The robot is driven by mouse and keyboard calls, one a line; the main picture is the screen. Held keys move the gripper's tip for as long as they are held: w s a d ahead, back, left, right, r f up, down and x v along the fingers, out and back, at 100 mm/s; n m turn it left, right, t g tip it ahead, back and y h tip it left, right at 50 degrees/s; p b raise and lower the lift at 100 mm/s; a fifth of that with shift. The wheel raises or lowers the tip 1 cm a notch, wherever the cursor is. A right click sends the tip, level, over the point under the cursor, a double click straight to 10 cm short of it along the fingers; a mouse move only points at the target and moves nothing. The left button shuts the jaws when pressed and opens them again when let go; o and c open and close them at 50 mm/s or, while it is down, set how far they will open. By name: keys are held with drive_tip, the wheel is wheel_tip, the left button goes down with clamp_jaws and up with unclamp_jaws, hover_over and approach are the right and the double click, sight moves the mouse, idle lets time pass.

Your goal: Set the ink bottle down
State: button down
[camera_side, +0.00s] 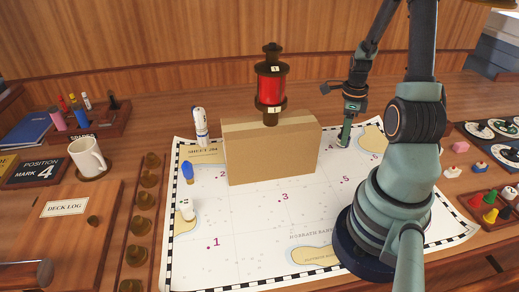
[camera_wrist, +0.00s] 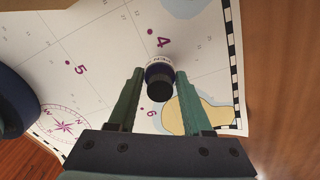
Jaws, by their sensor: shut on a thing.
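The ink bottle (camera_wrist: 160,78) has a dark cap and a dark blue body with a pale band. In the wrist view it sits between the two fingers of my gripper (camera_wrist: 160,76), which is shut on it, near the printed 4 on the chart (camera_wrist: 100,60). In the side view my gripper (camera_side: 344,136) points down over the far right part of the chart (camera_side: 250,240), right of a cardboard box (camera_side: 270,152). The bottle is too small to make out clearly there. I cannot tell whether its base touches the chart.
A red lantern (camera_side: 270,88) stands on or behind the box. A white and blue tube (camera_side: 200,125), a blue item (camera_side: 187,172) and a small white item (camera_side: 187,208) stand at the chart's left. A mug (camera_side: 86,156) is further left. The chart's front middle is clear.

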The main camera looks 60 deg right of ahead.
drive_tip(key=shift+f, duration=0.7)
drive_tip(key=shift+f, duration=0.1)
drive_tip(key=shift+c, duration=1.6)
unclamp_jaws()
wheel_tip(320, 180, up, 12)
drive_tip(key=shift+r, duration=0.15)
